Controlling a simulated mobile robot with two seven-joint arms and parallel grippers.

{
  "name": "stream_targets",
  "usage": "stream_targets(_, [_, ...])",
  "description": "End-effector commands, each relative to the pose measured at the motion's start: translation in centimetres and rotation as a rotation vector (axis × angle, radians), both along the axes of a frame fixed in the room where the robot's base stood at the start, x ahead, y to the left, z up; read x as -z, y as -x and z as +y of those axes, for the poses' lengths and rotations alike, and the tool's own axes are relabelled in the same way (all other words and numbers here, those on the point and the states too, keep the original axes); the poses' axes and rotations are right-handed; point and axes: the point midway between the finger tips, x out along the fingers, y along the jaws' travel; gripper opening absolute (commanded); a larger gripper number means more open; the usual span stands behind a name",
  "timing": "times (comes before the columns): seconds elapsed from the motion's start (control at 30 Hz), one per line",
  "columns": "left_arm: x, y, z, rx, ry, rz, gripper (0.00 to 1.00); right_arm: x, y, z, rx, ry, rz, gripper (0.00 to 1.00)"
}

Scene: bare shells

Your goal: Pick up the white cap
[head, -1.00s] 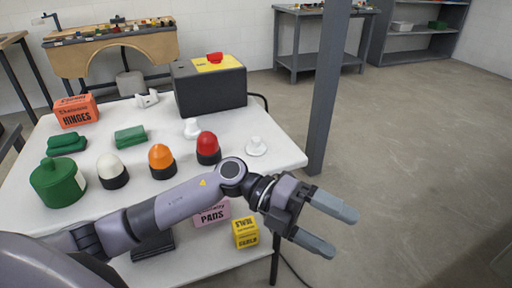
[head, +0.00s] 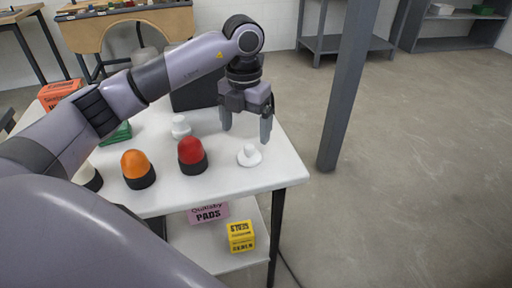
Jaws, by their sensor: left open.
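One white cap-like piece (head: 249,155), a round flat brim with a knob on top, lies on the white table (head: 225,180) near its right corner. A second white knobbed piece (head: 180,127) stands further back, left of my gripper. I cannot tell from looks alone which is the white cap. My left gripper (head: 246,132) points down, open and empty, with its fingers above and just behind the brimmed piece. It looks apart from it. My right gripper is not in view.
A red-domed lamp (head: 191,153) and an orange-domed lamp (head: 136,167) stand left of the brimmed piece. My arm partly hides a dark box (head: 192,92), a green block (head: 118,134) and a white-domed lamp (head: 92,180). A grey post (head: 345,90) rises right of the table.

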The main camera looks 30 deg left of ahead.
Motion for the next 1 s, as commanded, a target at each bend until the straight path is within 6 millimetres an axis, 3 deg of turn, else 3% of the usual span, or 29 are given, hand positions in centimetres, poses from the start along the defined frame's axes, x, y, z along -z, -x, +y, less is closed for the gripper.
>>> stream_targets(0.4, [5.6,-0.2,-0.8,0.002,0.003,0.001,0.91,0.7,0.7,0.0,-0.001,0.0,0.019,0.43])
stream_targets(0.7, [6.2,-0.3,-0.8,0.002,0.003,-0.002,0.91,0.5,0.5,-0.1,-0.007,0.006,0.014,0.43])
stream_targets(0.73, [6.2,-0.3,-0.8,0.002,0.003,-0.002,0.87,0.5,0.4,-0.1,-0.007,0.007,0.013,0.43])
stream_targets(0.9, [6.2,-0.3,-0.8,0.002,0.003,-0.002,0.32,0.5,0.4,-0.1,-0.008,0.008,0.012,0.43])
stream_targets(1.0, [6.2,-0.3,-0.8,0.002,0.003,-0.002,0.31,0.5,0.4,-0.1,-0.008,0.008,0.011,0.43])
